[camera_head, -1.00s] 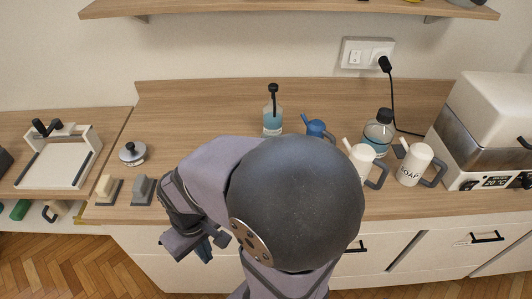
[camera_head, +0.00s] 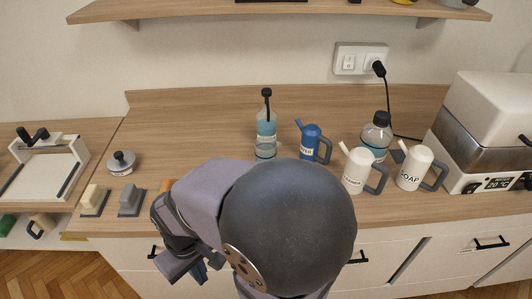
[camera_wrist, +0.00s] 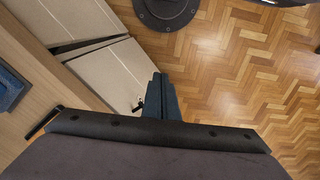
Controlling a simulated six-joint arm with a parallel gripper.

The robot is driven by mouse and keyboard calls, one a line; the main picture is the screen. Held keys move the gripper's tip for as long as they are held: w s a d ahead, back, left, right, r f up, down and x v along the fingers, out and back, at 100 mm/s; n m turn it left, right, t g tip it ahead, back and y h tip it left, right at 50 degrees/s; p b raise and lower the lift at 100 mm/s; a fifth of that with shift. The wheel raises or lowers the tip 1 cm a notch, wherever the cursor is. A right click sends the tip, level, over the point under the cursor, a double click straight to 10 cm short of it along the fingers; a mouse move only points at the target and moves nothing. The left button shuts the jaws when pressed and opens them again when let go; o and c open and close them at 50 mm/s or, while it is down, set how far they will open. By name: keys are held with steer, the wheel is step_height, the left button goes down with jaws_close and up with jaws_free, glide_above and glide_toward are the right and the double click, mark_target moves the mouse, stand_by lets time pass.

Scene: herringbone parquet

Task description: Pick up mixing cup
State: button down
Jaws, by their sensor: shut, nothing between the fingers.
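I cannot make out a thing that is surely the mixing cup; my arm hides part of the counter. A blue spouted jug with a dark handle (camera_head: 311,143) stands on the counter, beside two white spouted jugs, one partly labelled (camera_head: 358,171) and one marked SOAP (camera_head: 412,168). My gripper (camera_head: 204,272) is low, in front of the counter's front edge, apart from all of these. In the wrist view its dark fingers (camera_wrist: 163,97) are shut and empty, over the parquet beside the drawer fronts. A blue thing (camera_wrist: 12,86) shows at the left edge, too cropped to name.
A pump bottle (camera_head: 265,136) and a black-capped bottle (camera_head: 376,135) stand behind the jugs. A white appliance (camera_head: 480,125) fills the right end. Two small blocks (camera_head: 94,199) (camera_head: 131,199) and a round lidded thing (camera_head: 122,163) stand left. The back left counter is clear.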

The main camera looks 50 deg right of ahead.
stand_by(0.4)
steer(key=c, duration=0.6)
jaws_free()
